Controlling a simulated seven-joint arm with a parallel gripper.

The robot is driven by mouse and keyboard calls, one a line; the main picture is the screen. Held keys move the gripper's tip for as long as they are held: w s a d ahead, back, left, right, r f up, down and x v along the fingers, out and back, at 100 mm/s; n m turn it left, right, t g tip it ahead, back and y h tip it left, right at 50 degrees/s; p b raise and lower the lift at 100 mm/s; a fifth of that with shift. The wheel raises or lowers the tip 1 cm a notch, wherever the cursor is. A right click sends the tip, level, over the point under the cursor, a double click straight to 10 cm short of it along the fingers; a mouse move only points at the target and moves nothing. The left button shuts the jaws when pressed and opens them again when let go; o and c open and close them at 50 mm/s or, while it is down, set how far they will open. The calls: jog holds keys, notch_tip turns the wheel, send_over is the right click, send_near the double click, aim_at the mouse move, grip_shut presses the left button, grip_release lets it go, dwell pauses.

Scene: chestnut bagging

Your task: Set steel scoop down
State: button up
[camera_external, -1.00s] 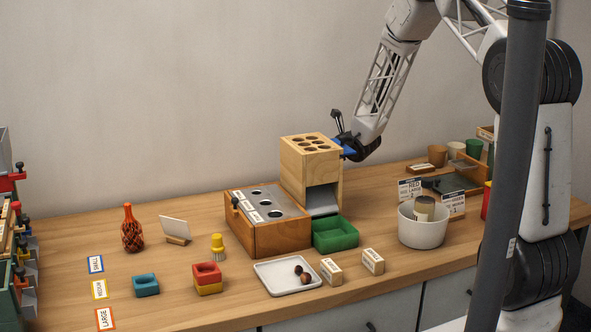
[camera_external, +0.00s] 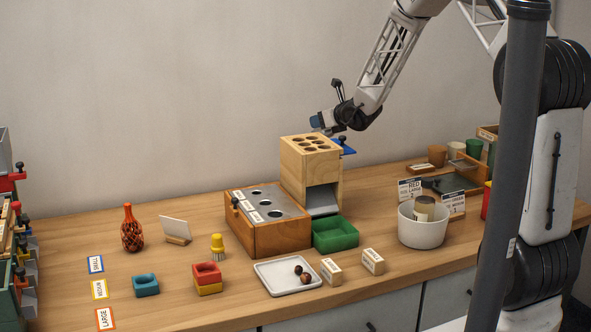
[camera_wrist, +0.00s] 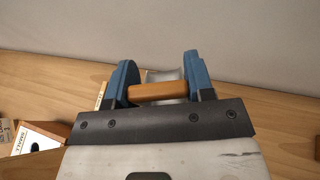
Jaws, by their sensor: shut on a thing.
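My gripper (camera_external: 318,122) is raised just above the top of the wooden tower, in the external view. In the wrist view my gripper's blue fingers (camera_wrist: 159,78) are shut on the wooden handle (camera_wrist: 158,91) of the steel scoop. A grey metal part of the scoop (camera_wrist: 166,75) shows behind the handle, partly hidden by the fingers. In the external view the scoop cannot be made out clearly.
A white bucket (camera_external: 422,235) stands right.

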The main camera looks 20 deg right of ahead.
notch_tip(320, 180, up, 2)
jog(key=shift+r, duration=0.2)
jog(key=shift+n+y, duration=0.4)
